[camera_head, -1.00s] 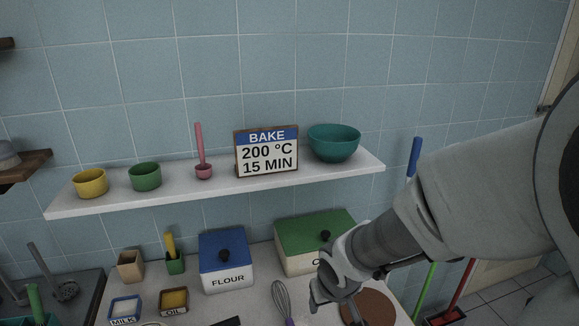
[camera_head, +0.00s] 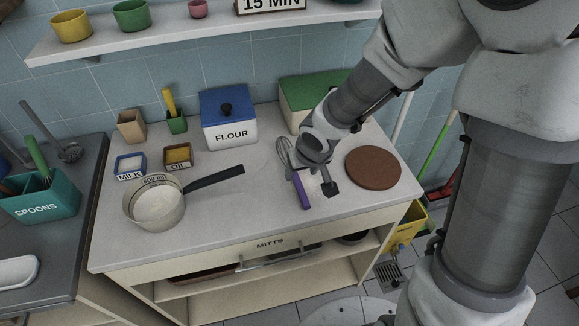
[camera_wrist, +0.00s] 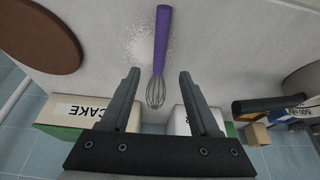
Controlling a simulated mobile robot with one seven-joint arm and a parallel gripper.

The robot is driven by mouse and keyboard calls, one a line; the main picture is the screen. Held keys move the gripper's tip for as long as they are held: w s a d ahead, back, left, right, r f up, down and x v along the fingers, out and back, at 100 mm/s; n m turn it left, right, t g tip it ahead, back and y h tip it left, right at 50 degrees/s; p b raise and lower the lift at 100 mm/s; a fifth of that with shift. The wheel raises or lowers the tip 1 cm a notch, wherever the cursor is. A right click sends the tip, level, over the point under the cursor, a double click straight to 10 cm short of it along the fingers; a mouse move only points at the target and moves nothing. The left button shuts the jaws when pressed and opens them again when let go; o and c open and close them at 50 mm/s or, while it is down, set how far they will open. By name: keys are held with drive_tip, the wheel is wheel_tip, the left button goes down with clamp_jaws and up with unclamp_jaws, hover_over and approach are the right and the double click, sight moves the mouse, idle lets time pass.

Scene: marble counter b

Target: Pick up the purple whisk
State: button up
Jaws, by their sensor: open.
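The purple whisk (camera_head: 302,191) lies on the marble counter, its purple handle toward the front edge and its wire head partly hidden by my arm in the head view. In the wrist view the whisk (camera_wrist: 161,45) lies between the lines of my two fingers, with its wire loops nearest the gripper. My gripper (camera_wrist: 157,75) is open and empty, its fingers on either side of the wire head and apart from it. In the head view my gripper (camera_head: 318,190) is over the counter, just right of the whisk handle.
A brown round board (camera_head: 373,167) lies right of the whisk. A saucepan (camera_head: 155,203) with a dark handle stands to the left. The flour box (camera_head: 229,120) and green-lidded box (camera_head: 298,95) stand behind. White powder (camera_wrist: 140,42) lies by the whisk. The front counter is clear.

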sight(298, 181)
drive_tip(key=shift+b+x, duration=1.75)
drive_tip(key=shift+x, duration=1.75)
drive_tip(key=shift+s+d, duration=0.1)
clamp_jaws()
